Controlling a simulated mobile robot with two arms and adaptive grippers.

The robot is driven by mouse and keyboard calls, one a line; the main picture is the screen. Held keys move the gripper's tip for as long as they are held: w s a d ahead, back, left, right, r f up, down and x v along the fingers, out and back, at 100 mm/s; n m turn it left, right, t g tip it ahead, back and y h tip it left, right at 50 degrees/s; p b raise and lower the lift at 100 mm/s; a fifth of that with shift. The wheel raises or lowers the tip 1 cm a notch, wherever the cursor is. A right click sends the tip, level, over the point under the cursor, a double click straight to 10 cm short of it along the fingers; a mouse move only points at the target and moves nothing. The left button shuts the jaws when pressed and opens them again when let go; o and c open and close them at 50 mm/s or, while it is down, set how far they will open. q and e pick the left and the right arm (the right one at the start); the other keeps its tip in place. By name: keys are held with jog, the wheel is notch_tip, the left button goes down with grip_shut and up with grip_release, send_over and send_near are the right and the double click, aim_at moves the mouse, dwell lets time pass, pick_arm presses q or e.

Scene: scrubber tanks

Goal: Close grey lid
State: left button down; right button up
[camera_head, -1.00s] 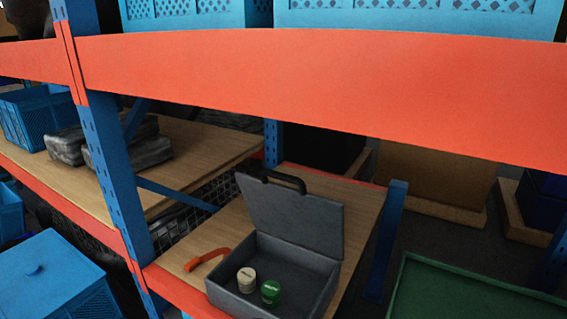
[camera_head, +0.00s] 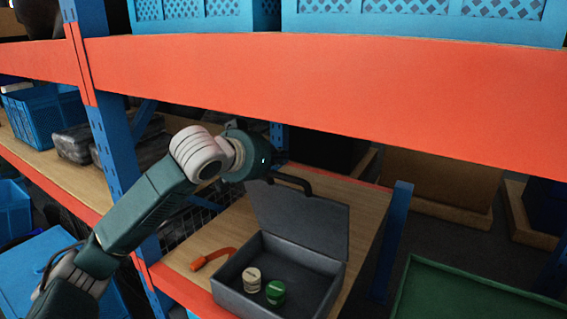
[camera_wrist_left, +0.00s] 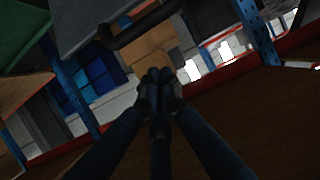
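The grey case (camera_head: 317,291) stands on the wooden shelf with its grey lid (camera_head: 305,220) raised, leaning back. A black handle (camera_head: 292,180) is on the lid's top edge. My left gripper (camera_head: 258,160) is at the upper left of the lid, close to the handle; its fingers are hidden in the head view. In the left wrist view its fingers (camera_wrist_left: 160,78) are together with nothing between them. There the lid (camera_wrist_left: 85,20) and handle (camera_wrist_left: 142,26) show beyond the fingertips, at the top; contact is not visible. My right gripper is not in view.
A cream-lidded jar (camera_head: 252,276) and a green jar (camera_head: 275,291) stand inside the case. An orange curved item (camera_head: 214,258) lies left of it. An orange beam (camera_head: 320,80) crosses above, and a blue post (camera_head: 115,140) stands left.

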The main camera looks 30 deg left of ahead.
pick_arm(q)
jog(key=p, duration=0.4)
send_over(291, 190)
jog(key=w, duration=0.3)
notch_tip(291, 190, down, 3)
jog(key=s+f, duration=0.2)
jog(key=s, duration=0.1)
jog(key=shift+p, duration=0.4)
jog(key=shift+s+f, duration=0.2)
jog(key=shift+s, duration=0.3)
jog(key=shift+w+f, duration=0.1)
jog(key=shift+w, duration=0.05)
